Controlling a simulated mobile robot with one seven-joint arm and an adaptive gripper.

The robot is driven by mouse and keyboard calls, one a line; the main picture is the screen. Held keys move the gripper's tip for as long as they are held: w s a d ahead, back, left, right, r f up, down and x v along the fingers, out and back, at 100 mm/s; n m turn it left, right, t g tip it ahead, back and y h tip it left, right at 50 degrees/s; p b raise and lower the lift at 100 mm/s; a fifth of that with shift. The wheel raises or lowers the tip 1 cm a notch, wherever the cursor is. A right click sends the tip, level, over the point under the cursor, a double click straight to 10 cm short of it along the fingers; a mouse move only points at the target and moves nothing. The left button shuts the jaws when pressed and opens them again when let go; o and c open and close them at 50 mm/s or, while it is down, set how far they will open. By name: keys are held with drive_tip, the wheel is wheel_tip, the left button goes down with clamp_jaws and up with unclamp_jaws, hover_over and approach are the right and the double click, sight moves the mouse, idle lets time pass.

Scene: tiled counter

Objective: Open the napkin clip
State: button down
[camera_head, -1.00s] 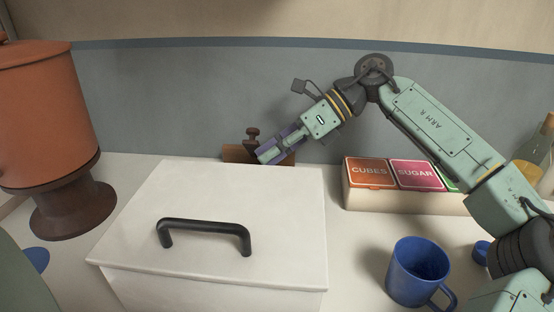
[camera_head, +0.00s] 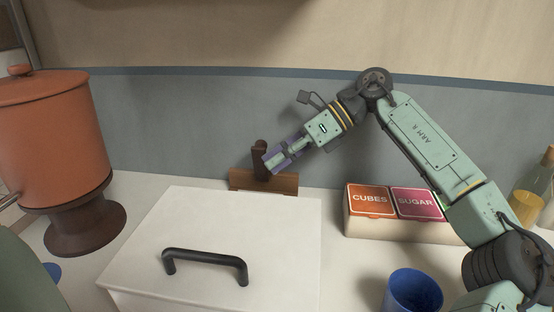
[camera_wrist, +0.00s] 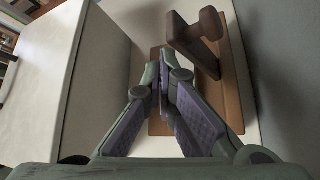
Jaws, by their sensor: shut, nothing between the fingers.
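The napkin clip (camera_head: 284,186) stands at the back of the counter behind the white box, a brown wooden base with a dark brown lever (camera_head: 260,158). The lever stands raised from the base, its round knob at the top. The wrist view also shows the wooden base (camera_wrist: 233,95) and the lever with its knob (camera_wrist: 210,22). My gripper (camera_head: 269,164) is shut and empty, its purple-padded fingers in front of and beside the lever. In the wrist view my gripper's fingertips (camera_wrist: 165,82) are together over the base, below the lever. Whether they touch the lever is unclear.
A white lidded box (camera_head: 240,220) with a black handle (camera_head: 205,258) fills the front. An orange urn (camera_head: 50,140) stands left. A packet box (camera_head: 390,230) and a blue mug (camera_head: 413,292) are at right. A bottle (camera_head: 535,190) stands far right. The wall is close behind.

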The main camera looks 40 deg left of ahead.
idle(0.3)
wheel_tip(320, 180, up, 10)
idle(0.5)
